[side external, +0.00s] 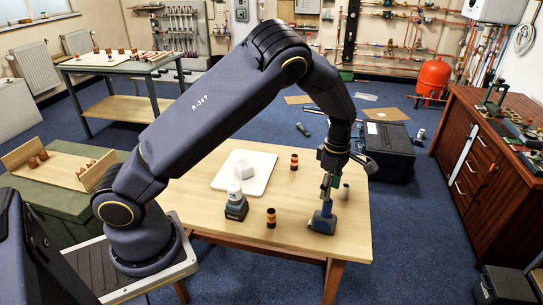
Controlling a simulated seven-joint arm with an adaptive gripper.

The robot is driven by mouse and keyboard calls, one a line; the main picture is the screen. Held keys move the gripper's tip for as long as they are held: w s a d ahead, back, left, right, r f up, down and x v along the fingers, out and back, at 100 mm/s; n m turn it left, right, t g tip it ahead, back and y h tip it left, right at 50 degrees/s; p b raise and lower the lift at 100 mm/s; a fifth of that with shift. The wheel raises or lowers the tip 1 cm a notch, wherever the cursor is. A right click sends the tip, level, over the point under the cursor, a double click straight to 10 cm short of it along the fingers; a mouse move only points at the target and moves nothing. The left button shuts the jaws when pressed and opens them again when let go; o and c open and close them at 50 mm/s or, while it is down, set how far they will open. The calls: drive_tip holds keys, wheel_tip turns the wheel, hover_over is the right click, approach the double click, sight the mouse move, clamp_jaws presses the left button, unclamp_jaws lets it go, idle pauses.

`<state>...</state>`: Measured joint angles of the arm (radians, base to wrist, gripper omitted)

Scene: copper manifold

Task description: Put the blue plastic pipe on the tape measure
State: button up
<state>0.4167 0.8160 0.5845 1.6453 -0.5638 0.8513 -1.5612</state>
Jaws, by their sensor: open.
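My gripper (327,187) is open and points down at the right part of the wooden table, just above or around the upper part of a blue tool-like object (322,222). I cannot tell whether the fingers touch it. A dark blue-grey boxy object (236,210) with a white round piece on top stands to the left; it may be the tape measure, but I cannot tell. A small pale grey cylinder (343,192) stands just right of my gripper. No pipe is clearly recognisable as blue plastic at this size.
A black case (388,150) is on the floor behind.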

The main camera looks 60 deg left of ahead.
drive_tip(key=s+r+m+t+h, duration=0.1)
drive_tip(key=s+r+m, duration=0.35)
drive_tip(key=r, duration=0.35)
drive_tip(key=s+r+m+t+h, duration=0.1)
drive_tip(key=s+r+m, duration=0.35)
drive_tip(key=r, duration=0.45)
drive_tip(key=s+r+m+t+y, duration=0.1)
drive_tip(key=s+r+m, duration=0.2)
drive_tip(key=s+m, duration=0.3)
drive_tip(key=s+r+m+t+y, duration=0.1)
drive_tip(key=s+r+m+t, duration=0.1)
drive_tip(key=s+m, duration=0.5)
drive_tip(key=s, duration=0.4)
drive_tip(key=shift+s+a+r+m+t, duration=0.15)
drive_tip(key=shift+a+r+m+t, duration=0.15)
drive_tip(key=shift+a+r, duration=0.1)
